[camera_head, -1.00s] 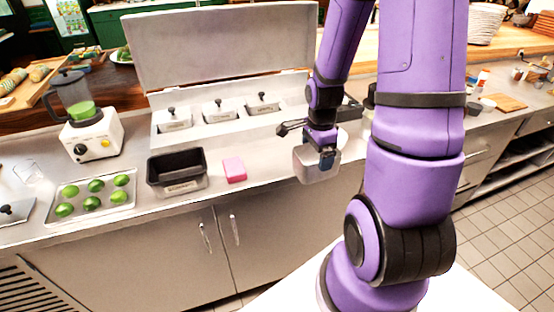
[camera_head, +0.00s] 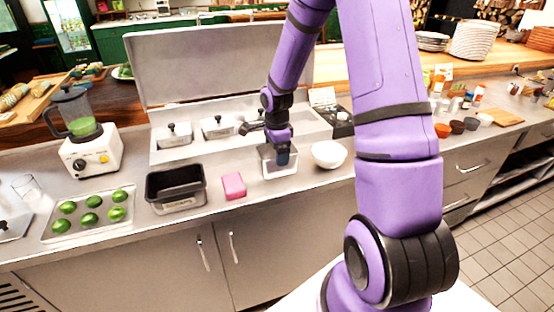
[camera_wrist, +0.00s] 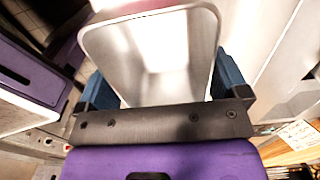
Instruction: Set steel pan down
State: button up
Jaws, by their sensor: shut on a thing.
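The steel pan (camera_head: 268,165) is a small, deep, light-grey rectangular pan. My gripper (camera_head: 282,157) is shut on it, at the counter between the pink sponge and the white bowl. In the wrist view the pan (camera_wrist: 150,50) shows its empty inside, with the blue fingers of my gripper (camera_wrist: 165,85) on either side of it. The pan looks upright, at or just above the steel counter (camera_head: 215,215). I cannot tell whether its bottom touches the counter.
A pink sponge (camera_head: 233,185) and a black pan (camera_head: 176,188) stand left of the steel pan. A white bowl (camera_head: 329,154) is close on its right. Behind it are lidded inserts (camera_head: 218,127) under a raised cover (camera_head: 215,65). A tray of limes (camera_head: 60,232) lies far left.

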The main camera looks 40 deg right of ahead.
jog(key=shift+f, duration=1.55)
jog(key=shift+f, duration=0.1)
jog(key=o, duration=0.6)
jog(key=shift+o, duration=0.2)
